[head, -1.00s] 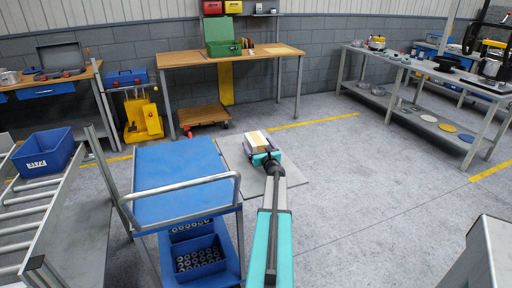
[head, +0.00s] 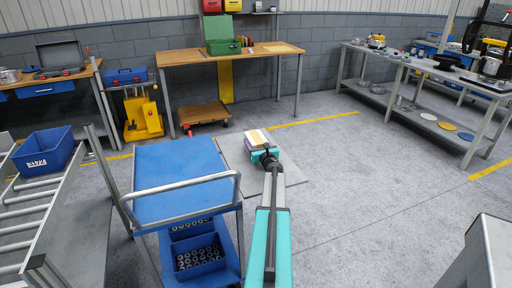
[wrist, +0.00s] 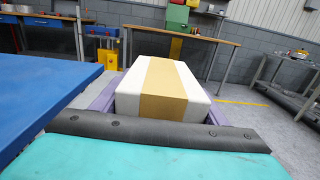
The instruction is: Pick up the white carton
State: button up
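The white carton (wrist: 201,88), with a tan stripe along its top, fills the middle of the wrist view. In the head view the carton (head: 250,143) is small, above a grey sheet on the floor. My gripper (head: 264,153) is at its near side. In the wrist view purple fingers of my gripper (wrist: 160,110) show at the left and right sides of the carton, so it lies between them. The fingers look spread, with no clear grip on the carton. The fingertips and the carton's underside are hidden.
A blue-topped trolley (head: 180,165) stands close on the left, its top also filling the left of the wrist view. A wooden workbench (head: 230,56) stands behind, with a low wooden dolly (head: 203,114) beneath it. The floor to the right is open up to a grey bench (head: 400,65).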

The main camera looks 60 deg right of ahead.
aim_at(256, 137)
jog(key=c, duration=0.8)
jog(key=shift+r, duration=0.2)
jog(key=shift+r, duration=0.6)
jog(key=shift+r+b, duration=0.3)
jog(key=shift+r, duration=0.65)
jog(key=v, duration=0.5)
jog(key=a+r+b+v, duration=0.1)
jog(key=v, duration=0.4)
jog(key=w+b+v, duration=0.1)
jog(key=v, duration=0.5)
jog(key=shift+w+a+r, duration=0.15)
jog(key=shift+a+r, duration=0.1)
jog(key=shift+r, duration=0.05)
